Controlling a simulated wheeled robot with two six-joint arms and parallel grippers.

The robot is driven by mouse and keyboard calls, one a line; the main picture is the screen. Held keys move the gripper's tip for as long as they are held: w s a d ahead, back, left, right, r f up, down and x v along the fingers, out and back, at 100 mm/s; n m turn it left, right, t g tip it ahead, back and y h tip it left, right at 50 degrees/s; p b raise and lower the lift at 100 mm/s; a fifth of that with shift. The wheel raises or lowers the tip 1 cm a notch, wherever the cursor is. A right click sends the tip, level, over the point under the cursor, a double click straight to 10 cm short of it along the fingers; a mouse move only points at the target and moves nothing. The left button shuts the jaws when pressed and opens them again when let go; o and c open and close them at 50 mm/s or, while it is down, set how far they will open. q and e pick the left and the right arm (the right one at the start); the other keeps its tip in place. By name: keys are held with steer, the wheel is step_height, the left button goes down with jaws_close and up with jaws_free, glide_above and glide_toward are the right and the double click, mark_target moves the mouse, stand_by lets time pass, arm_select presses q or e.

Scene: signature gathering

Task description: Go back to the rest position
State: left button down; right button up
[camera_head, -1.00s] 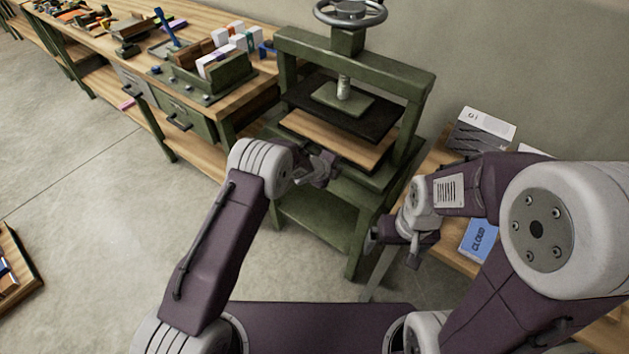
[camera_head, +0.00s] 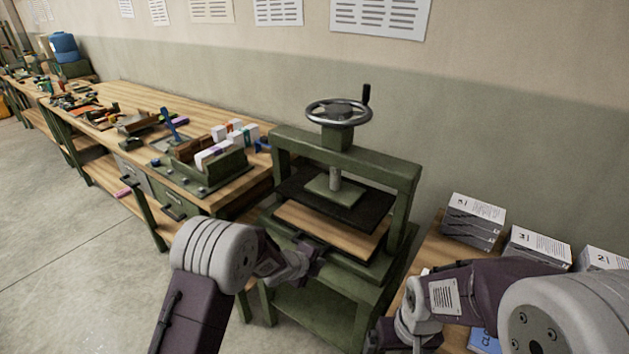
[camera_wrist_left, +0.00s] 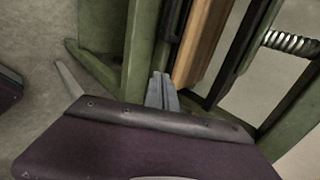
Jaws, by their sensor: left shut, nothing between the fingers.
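My left gripper (camera_head: 304,262) is in front of the green press (camera_head: 405,195), by the lower edge of its wooden board (camera_head: 330,232). In the left wrist view its fingers (camera_wrist_left: 162,92) are together with nothing between them, beside the press frame (camera_wrist_left: 145,60). I cannot tell whether they touch it. My right arm comes in at the lower right, and its fingers are below the picture's edge.
A long wooden workbench (camera_head: 120,95) with a green block holder (camera_head: 215,170) runs off to the left. Stacks of printed sheets (camera_head: 475,215) stand on a side table at the right. Open floor (camera_head: 60,220) lies at the left.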

arm_select(q)
steer(key=w+a+r+n+t+y+p, duration=0.1)
steer(key=a+r, duration=0.3)
steer(key=r, duration=0.2)
steer(key=w+a+r+n+t, duration=0.1)
steer(key=a+r, duration=0.3)
steer(key=r, duration=0.2)
steer(key=s+a+r+n+y, duration=0.2)
steer(key=s+a+n, duration=0.1)
steer(key=a+n, duration=0.15)
steer(key=s+a+f+n+g+y, duration=0.1)
steer(key=s+a+f+n+g, duration=0.1)
steer(key=s+a+n, duration=0.4)
steer(key=s+a+f+n+g+y, duration=0.15)
steer(key=s+n, duration=0.25)
steer(key=s, duration=0.4)
steer(key=s+f+n+g, duration=0.2)
steer(key=s+n, duration=0.2)
steer(key=s, duration=0.2)
steer(key=s+f+n+g, duration=0.2)
steer(key=s+n+g, duration=0.1)
steer(key=s+n, duration=0.2)
steer(key=shift+s+f+p, duration=0.3)
steer(key=shift+s+p, duration=0.15)
steer(key=shift+s, duration=0.35)
